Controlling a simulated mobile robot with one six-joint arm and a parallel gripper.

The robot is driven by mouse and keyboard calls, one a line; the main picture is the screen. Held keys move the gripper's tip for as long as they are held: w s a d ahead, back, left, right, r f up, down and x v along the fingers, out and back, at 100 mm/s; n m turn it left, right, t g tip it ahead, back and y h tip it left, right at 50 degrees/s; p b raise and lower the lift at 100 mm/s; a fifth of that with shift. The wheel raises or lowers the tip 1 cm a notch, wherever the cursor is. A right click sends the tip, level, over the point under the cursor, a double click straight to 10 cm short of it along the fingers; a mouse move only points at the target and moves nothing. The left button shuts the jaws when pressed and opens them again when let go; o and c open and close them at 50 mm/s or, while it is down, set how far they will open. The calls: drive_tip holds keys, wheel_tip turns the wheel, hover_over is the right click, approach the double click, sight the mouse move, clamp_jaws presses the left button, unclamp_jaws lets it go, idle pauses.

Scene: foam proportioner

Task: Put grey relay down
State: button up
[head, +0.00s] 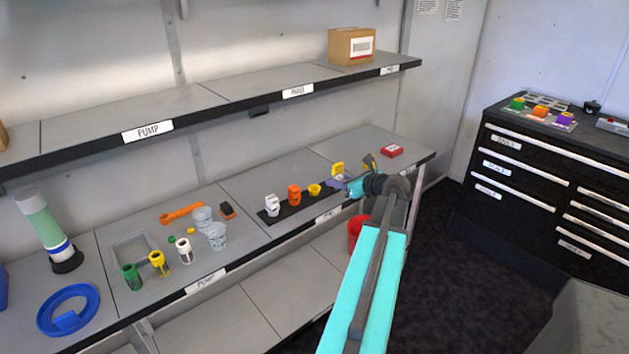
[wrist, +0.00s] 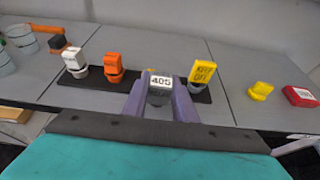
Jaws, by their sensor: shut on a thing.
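My gripper (head: 343,184) is over the right part of the black strip (head: 296,208) on the lower shelf. In the wrist view its purple fingers (wrist: 160,98) are shut on the grey relay (wrist: 160,95), which has a white label reading about "405". The black strip (wrist: 97,77) bears a white relay (wrist: 74,59) and an orange relay (wrist: 113,65) to the left of my gripper. A yellow "KEEP OFF" piece (wrist: 202,74) stands at its right end. The grey relay's underside and any contact with the strip are hidden.
A small yellow piece (wrist: 260,91) and a red box (wrist: 301,96) lie to the right on the shelf. Clear cups (head: 215,235) and small colored bottles (head: 158,263) stand to the left. The upper shelf (head: 185,100) overhangs behind.

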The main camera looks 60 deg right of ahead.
drive_tip(key=w, duration=0.3)
drive_tip(key=w+d+p, duration=0.1)
drive_tip(key=w, duration=0.2)
drive_tip(key=w+f, duration=0.1)
drive_tip(key=w, duration=0.2)
drive_tip(key=shift+d+p, duration=0.35)
drive_tip(key=shift+p, duration=0.05)
drive_tip(key=shift+w, duration=0.15)
drive_tip(key=shift+w+r, duration=0.1)
drive_tip(key=shift+w, duration=0.1)
drive_tip(key=shift+w+f+p, duration=0.25)
drive_tip(key=shift+f, duration=0.2)
drive_tip(key=shift+w+f+p, duration=0.2)
drive_tip(key=shift+f, duration=1.2)
drive_tip(key=shift+f, duration=0.1)
drive_tip(key=o, duration=1)
drive_tip(key=shift+o, duration=0.2)
drive_tip(key=shift+s, duration=0.15)
drive_tip(key=b+v, duration=0.1)
drive_tip(key=v, duration=1.1)
drive_tip(key=shift+b, duration=0.4)
